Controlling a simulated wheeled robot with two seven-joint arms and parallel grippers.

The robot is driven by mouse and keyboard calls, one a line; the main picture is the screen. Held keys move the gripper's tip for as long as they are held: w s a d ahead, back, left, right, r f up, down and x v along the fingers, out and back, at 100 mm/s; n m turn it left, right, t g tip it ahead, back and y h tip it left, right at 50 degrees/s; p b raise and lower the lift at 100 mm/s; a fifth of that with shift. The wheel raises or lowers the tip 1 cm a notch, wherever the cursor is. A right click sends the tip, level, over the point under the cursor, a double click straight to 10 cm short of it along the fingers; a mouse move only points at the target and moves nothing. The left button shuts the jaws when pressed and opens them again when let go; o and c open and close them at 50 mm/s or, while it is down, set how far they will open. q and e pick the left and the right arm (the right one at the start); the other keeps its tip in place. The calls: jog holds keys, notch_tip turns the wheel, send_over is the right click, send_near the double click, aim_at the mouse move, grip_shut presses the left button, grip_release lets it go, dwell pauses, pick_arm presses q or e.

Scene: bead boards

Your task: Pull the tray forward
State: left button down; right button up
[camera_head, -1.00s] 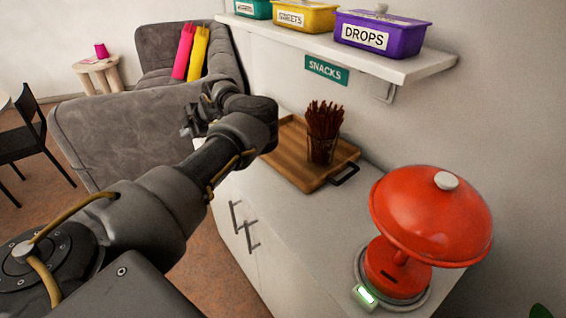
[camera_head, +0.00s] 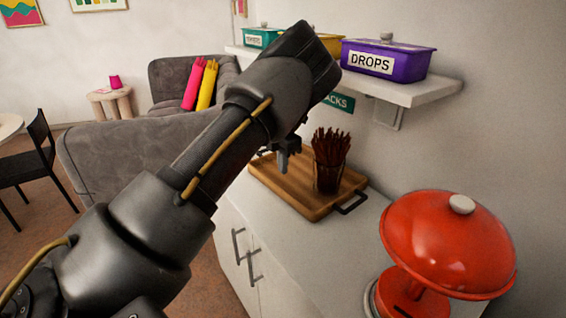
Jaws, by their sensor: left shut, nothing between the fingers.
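The wooden tray (camera_head: 287,192) lies on the white cabinet top, with a black handle (camera_head: 351,203) at its near right end. A glass of dark brown sticks (camera_head: 330,160) stands upright on it. My left arm reaches in from the left and covers the tray's far left part. My left gripper (camera_head: 284,160) points down over the tray's far left part, shut and empty; I cannot tell whether it touches the tray. My right gripper is not in view.
A red scale-like device (camera_head: 450,240) stands on the cabinet (camera_head: 285,250) at the near right. Above, a wall shelf (camera_head: 425,92) holds a purple DROPS box (camera_head: 410,65) and other boxes. Bare cabinet top lies between tray and device.

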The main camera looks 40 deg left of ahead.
aim_at(282, 183)
pick_arm(q)
notch_tip(282, 183, down, 7)
jog(key=shift+r, duration=0.15)
dwell(0.4)
